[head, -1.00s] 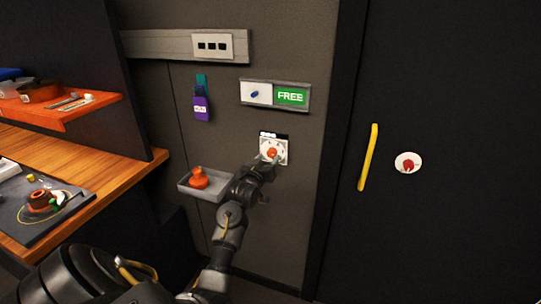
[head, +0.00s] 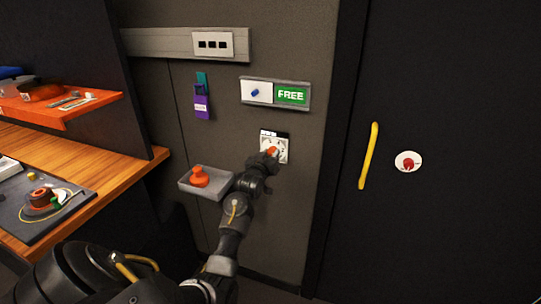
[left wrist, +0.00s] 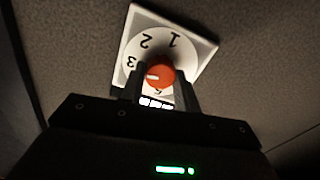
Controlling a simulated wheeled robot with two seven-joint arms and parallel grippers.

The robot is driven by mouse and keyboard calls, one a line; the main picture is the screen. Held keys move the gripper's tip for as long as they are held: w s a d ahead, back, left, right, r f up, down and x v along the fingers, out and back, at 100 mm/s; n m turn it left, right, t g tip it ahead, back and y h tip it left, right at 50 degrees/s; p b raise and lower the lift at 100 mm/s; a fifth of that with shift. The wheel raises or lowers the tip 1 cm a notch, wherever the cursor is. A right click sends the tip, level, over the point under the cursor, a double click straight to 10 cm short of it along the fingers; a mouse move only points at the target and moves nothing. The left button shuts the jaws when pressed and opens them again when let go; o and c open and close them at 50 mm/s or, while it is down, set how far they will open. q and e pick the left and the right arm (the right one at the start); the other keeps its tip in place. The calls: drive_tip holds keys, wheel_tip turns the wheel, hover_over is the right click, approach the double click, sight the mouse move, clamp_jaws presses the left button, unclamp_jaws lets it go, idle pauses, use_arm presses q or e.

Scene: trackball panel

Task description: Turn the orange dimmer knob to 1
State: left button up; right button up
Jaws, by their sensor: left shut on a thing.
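The orange dimmer knob (head: 272,151) sits on a white dial plate (head: 284,154) on the grey wall, partly hidden by my gripper. In the left wrist view the knob (left wrist: 160,72) stands between my two fingers, in front of the dial plate (left wrist: 190,42) with printed numbers. 1, 2 and 3 are readable there, though the picture is turned. The white mark on the knob points left in that view, to the side of the 3. My left gripper (head: 268,156) is shut on the knob, and its fingers (left wrist: 160,88) hide part of the dial. My right gripper is not in view.
A grey tray (head: 211,194) with an orange object is on the wall left of my wrist. A panel with a blue knob and a green FREE sign (head: 291,96) is above. Right is a dark door with a yellow handle (head: 368,157). A wooden desk (head: 120,180) is left.

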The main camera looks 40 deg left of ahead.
use_arm(q)
drive_tip(key=m+p, duration=0.1)
drive_tip(key=m, duration=0.4)
drive_tip(key=shift+r, duration=0.1)
drive_tip(key=m+p, duration=0.1)
drive_tip(key=m, duration=0.3)
drive_tip(key=m+p, duration=0.1)
drive_tip(key=m, duration=0.4)
drive_tip(key=shift+d+m+p, duration=0.1)
drive_tip(key=shift+m+p, duration=0.25)
drive_tip(key=shift+m, duration=0.05)
drive_tip(key=shift+m+p, duration=0.45)
drive_tip(key=shift+m, duration=2.15)
drive_tip(key=o, duration=1)
